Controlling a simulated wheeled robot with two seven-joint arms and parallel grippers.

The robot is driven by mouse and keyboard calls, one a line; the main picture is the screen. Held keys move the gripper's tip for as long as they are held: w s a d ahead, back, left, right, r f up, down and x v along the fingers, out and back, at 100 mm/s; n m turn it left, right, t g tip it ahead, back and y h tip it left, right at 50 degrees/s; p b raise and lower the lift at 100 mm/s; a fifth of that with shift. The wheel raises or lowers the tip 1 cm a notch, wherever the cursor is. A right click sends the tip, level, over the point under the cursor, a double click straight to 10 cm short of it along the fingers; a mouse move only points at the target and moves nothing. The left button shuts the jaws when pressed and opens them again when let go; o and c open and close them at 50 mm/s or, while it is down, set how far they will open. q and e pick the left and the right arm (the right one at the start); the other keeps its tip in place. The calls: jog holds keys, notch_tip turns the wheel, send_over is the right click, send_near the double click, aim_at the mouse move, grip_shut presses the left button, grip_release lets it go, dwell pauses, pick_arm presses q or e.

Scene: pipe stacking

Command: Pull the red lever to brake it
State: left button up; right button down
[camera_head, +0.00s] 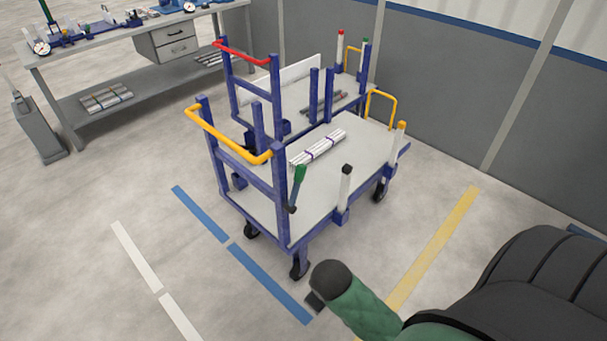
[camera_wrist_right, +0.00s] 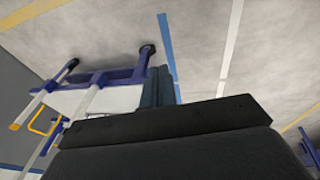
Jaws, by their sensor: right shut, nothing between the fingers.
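The near cart (camera_head: 345,190) is blue with a pale deck and a yellow handlebar (camera_head: 262,158). A lever with a green grip (camera_head: 299,173) stands at its handle-end post. I see no lever with a red grip on this cart. My right gripper (camera_head: 315,301) is at the bottom middle, in front of the cart's front wheel and apart from the lever. In the wrist view its fingers (camera_wrist_right: 159,86) are together and empty, with the cart (camera_wrist_right: 105,82) beyond. The lever cannot be made out there. My left gripper is out of view.
A second cart with a red handlebar (camera_head: 243,52) stands just behind. White pipes (camera_head: 318,147) lie on the near deck; capped posts (camera_head: 345,187) rise from its edge. A workbench (camera_head: 130,45) is at the back left. The floor left of the carts is open.

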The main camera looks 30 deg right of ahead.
jog(key=w+d+r+n+t+p, duration=0.2)
jog(key=w+d+r+n+t, duration=0.3)
jog(key=w+d, duration=0.85)
jog(key=w+d+n+t+p, duration=0.3)
jog(key=w+d+t, duration=0.4)
jog(key=w+d, duration=0.6)
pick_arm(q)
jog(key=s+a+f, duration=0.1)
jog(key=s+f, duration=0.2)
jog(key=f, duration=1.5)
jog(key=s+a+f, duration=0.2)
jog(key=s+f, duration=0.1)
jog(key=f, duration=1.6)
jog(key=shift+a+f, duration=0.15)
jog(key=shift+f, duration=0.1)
pick_arm(e)
jog(key=s+a+r+n+y, duration=0.2)
jog(key=a+n+y, duration=0.3)
jog(key=n+y, duration=0.1)
jog(key=s+a+r+n+y, duration=0.2)
jog(key=a+n+y, duration=0.4)
jog(key=y, duration=0.3)
jog(key=shift+s+r, duration=0.2)
jog(key=shift+r, duration=0.55)
jog(key=shift+a, duration=0.1)
